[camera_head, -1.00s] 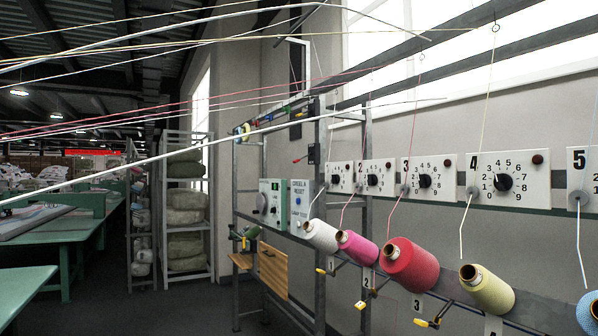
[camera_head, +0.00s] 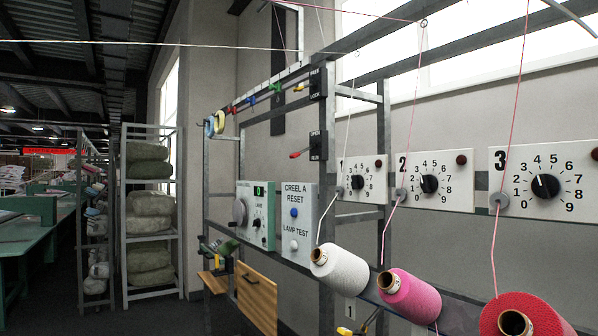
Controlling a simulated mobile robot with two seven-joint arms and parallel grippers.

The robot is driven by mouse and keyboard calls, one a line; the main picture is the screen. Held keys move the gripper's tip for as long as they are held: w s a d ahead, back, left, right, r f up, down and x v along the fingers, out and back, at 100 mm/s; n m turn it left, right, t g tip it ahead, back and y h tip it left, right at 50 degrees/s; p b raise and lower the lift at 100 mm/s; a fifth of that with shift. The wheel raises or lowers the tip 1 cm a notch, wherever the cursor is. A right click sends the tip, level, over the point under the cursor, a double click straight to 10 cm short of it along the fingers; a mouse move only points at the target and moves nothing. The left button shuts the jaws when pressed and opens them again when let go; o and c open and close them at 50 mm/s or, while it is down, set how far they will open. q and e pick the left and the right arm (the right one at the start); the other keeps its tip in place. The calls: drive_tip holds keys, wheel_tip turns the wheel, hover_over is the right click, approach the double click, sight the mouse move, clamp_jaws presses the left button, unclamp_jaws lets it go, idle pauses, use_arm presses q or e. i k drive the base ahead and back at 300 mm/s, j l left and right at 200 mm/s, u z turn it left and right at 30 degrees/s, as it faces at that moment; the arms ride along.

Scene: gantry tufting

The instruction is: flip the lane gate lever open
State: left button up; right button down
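A lever with a red handle (camera_head: 298,154) sticks out to the left from a dark plate (camera_head: 318,145) on the upright of the metal frame, above the creel panel. The plate's small text seems to read OPEN at the top, and the lower word is hard to read. A second dark plate (camera_head: 317,83) sits higher on the frame, its lower word seeming to read LOCK, with a yellow handle (camera_head: 299,88) near it. I cannot tell for certain which is the lane gate lever. Neither gripper is in view.
A panel marked CREEL A RESET (camera_head: 300,222) is beside a green-edged control box (camera_head: 256,214). White (camera_head: 345,265), pink (camera_head: 412,296) and red (camera_head: 525,316) yarn cones stick out at lower right. Dial plates (camera_head: 436,196) line the wall. Shelving (camera_head: 180,225) stands left; dark floor shows beside it.

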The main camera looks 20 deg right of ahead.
sight(294, 155)
drive_tip(key=i+z, duration=0.2)
drive_tip(key=i, duration=0.8)
drive_tip(key=i+j+z, duration=0.2)
drive_tip(key=i, duration=0.75)
drive_tip(key=i+l, duration=0.05)
drive_tip(key=l, duration=0.05)
